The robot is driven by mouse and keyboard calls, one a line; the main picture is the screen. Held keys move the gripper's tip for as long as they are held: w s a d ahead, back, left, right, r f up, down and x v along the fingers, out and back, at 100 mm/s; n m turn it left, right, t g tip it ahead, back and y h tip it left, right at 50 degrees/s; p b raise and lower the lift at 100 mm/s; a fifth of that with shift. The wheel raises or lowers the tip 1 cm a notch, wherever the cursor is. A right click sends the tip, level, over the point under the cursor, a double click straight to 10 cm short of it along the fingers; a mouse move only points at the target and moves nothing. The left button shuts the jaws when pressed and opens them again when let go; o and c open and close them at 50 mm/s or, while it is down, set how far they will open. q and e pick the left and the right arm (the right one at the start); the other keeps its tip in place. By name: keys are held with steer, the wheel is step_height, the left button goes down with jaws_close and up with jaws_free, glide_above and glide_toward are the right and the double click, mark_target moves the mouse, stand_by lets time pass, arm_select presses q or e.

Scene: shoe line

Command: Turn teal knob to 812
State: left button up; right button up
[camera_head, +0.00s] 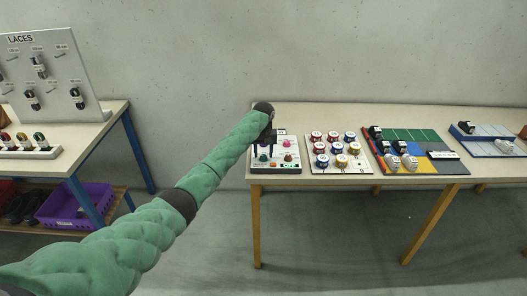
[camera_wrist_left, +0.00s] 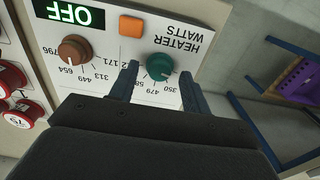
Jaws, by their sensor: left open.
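The teal knob (camera_wrist_left: 160,66) sits on a white panel (camera_wrist_left: 110,50) beside upside-down "HEATER WATTS" lettering. Printed numbers such as 350 and 479 ring it; some are partly hidden by my fingers, and I cannot make out 812. In the head view the teal knob (camera_head: 263,157) is small, at the panel's left. My left gripper (camera_wrist_left: 159,72) is open, with one finger on each side of the knob; whether they touch it I cannot tell. In the head view my left gripper (camera_head: 270,140) is over the panel. My right gripper is not in view.
A brown knob (camera_wrist_left: 74,50), an orange button (camera_wrist_left: 131,26) and a display reading OFF (camera_wrist_left: 69,12) are close by on the panel. A board of round red, blue and yellow-topped pieces (camera_head: 338,168) stands right of the panel. The table's left edge is near.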

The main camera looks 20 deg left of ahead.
arm_select(q)
steer(key=shift+f, duration=0.3)
steer(key=shift+c, duration=0.2)
steer(key=shift+r, duration=0.1)
steer(key=c, duration=1)
steer(key=shift+o, duration=0.2)
